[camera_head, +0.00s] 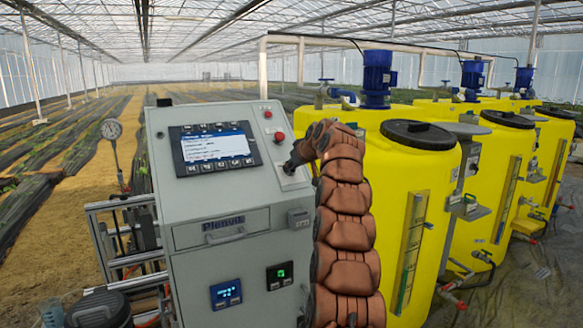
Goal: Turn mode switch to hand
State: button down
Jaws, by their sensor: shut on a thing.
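The control cabinet (180,240) stands at the centre left with a sloped grey panel. My copper-coloured arm rises in front of its right side. My gripper (291,163) is at the right edge of the sloped panel, below the red button, shut on a small part there that I take to be the mode switch. The switch's knob is hidden by the gripper, so its position cannot be read. A pale label plate (292,179) shows around the gripper tip.
A display with keys (215,148) is left of my gripper. A red button (279,137) and a small red lamp (267,114) sit above it. Yellow tanks (405,190) with blue motors stand close on the right. A pressure gauge (111,129) stands at the left.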

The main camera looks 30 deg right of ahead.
jog(key=shift+m, duration=0.8)
jog(key=c, duration=1.3)
grip_release()
jog(key=shift+o, duration=0.2)
jog(key=shift+v, duration=0.9)
jog(key=shift+s+r, duration=0.35)
jog(key=shift+s, duration=0.15)
jog(key=v, duration=0.9)
